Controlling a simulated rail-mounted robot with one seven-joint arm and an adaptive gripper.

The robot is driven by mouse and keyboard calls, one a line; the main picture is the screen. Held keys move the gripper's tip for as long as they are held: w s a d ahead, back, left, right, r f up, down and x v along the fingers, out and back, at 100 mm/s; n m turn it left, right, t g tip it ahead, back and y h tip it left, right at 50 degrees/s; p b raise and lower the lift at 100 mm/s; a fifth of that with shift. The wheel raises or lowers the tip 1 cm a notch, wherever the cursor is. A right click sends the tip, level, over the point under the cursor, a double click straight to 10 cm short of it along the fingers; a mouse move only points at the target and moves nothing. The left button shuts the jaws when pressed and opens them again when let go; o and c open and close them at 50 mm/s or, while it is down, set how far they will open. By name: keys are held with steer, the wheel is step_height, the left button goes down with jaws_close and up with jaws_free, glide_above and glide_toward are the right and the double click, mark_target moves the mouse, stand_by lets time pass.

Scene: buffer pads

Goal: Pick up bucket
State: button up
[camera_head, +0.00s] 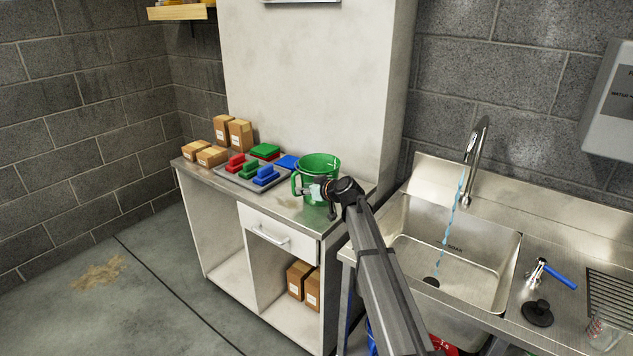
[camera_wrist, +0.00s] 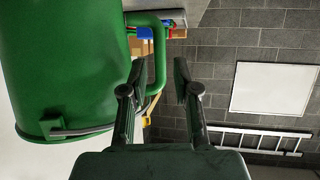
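A green bucket (camera_head: 322,163) stands upright on the metal counter top (camera_head: 290,207), near its right end. In the head view its handle (camera_head: 295,186) is on its left side. My gripper (camera_head: 312,190) is in front of the bucket, close to the handle. In the wrist view the bucket (camera_wrist: 65,60) fills the left side, and its handle (camera_wrist: 160,45) shows between and beyond the fingertips. My gripper (camera_wrist: 163,78) is open there, with a clear gap between the fingers. I cannot tell whether either finger touches the handle.
A grey tray (camera_head: 238,181) with red, green and blue pads lies left of the bucket. Several cardboard boxes (camera_head: 240,133) stand at the counter's far left. A sink (camera_head: 465,265) with running water is at the right, beside my arm. Bare counter lies in front of the tray.

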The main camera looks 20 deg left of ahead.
mark_target(294, 194)
steer(key=shift+p+x, duration=1.4)
steer(key=shift+x, duration=2.3)
steer(key=shift+f, duration=0.1)
jaws_close()
